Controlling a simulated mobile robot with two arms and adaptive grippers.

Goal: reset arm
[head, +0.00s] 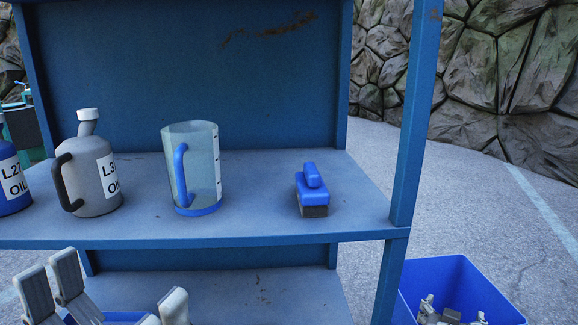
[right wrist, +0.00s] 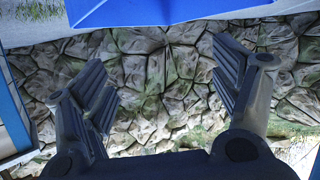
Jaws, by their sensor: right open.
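My right gripper (right wrist: 160,82) shows in the right wrist view with its two dark ridged fingers wide apart. Nothing is between them; a stone wall shows behind the gap.
A blue shelf (head: 265,226) holds a blue bottle (head: 14,182), a grey oil bottle (head: 92,172), a clear jug (head: 203,165) and a blue brush (head: 312,190).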

